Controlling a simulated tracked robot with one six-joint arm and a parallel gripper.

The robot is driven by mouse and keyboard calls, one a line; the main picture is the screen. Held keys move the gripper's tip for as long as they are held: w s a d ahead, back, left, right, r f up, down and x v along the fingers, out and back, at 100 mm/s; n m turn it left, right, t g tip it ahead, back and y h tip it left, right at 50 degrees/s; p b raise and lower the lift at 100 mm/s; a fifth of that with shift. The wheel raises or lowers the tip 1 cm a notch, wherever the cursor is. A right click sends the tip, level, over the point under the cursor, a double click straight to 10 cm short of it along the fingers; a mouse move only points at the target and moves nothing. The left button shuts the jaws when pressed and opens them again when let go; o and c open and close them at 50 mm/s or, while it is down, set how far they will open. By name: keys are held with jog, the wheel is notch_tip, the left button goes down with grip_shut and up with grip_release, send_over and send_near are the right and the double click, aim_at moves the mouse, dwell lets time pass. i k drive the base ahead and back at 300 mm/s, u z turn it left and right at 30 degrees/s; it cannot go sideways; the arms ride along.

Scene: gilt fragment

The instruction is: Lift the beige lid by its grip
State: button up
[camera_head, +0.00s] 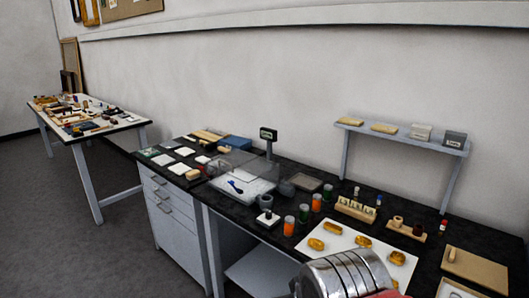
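A flat beige square panel (478,270) lies at the right end of the black bench. A small beige upright piece (452,253), which looks like a grip, shows at its left edge. This looks most like the beige lid, but I cannot be sure. A second pale beige piece (455,289) shows just in front of it, cut by the bottom edge of the picture. No gripper fingers show. A ribbed silver cylinder with a red part beside it, probably my arm, fills the bottom centre and hides part of the bench front.
A white sheet (343,240) with several gold pieces lies left of the panel. Orange and green jars (290,226), a wooden block with small vials (356,210) and a balance (245,178) stand further left. A raised shelf (400,135) stands behind. Another table (85,115) is far left.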

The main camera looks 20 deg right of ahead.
aim_at(490, 274)
jog(key=z, duration=0.4)
jog(key=i, duration=0.55)
jog(key=z, duration=0.7)
jog(key=i, duration=0.55)
jog(key=z, duration=0.25)
